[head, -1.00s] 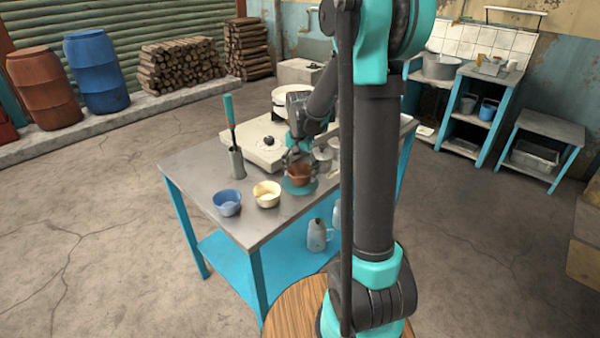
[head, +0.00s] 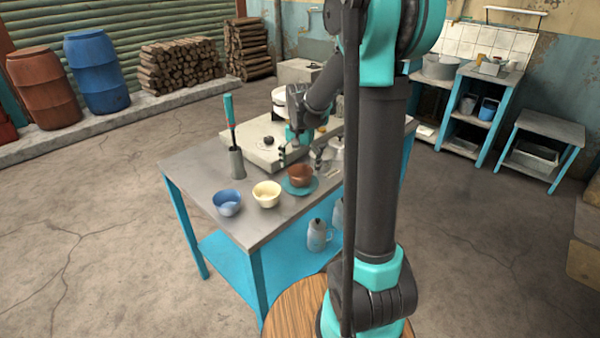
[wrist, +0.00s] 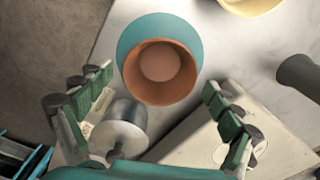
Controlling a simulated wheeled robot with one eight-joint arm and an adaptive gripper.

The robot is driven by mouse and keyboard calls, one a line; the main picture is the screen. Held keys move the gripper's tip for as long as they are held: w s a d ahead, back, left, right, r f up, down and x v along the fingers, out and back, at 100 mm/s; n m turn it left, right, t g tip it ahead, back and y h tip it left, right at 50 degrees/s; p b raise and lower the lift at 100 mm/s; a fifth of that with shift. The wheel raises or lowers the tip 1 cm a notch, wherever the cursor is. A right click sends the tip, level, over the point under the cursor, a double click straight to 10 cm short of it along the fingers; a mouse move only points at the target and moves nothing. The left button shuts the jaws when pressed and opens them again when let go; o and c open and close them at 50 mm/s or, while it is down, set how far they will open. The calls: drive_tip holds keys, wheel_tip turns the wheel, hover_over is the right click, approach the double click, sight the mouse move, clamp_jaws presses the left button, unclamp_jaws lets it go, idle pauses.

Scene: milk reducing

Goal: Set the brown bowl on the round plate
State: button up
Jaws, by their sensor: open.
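The brown bowl (head: 301,174) stands upright on the round teal plate (head: 291,189) near the table's right front. My gripper (head: 301,155) is open and empty, above and behind the bowl in the head view. In the wrist view its two fingers (wrist: 150,115) are spread wide on either side, apart from the bowl.
A cream bowl (head: 266,194) and a blue bowl (head: 227,203) stand left of the plate. A grey holder (head: 236,163) with a tall handled tool stands behind them. A metal pot (wrist: 119,130) and a pale stove (head: 262,146) are close to the gripper.

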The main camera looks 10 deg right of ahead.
wheel_tip(320, 180, up, 10)
drive_tip(key=f, duration=0.1)
drive_tip(key=s+d+f+n+t, duration=0.2)
drive_tip(key=s+f, duration=0.4)
drive_tip(key=s, duration=0.5)
drive_tip(key=s+d+f+n+t, duration=0.2)
drive_tip(key=s+f+n, duration=0.2)
drive_tip(key=s+f, duration=0.3)
drive_tip(key=s, duration=0.4)
drive_tip(key=shift+f, duration=0.3)
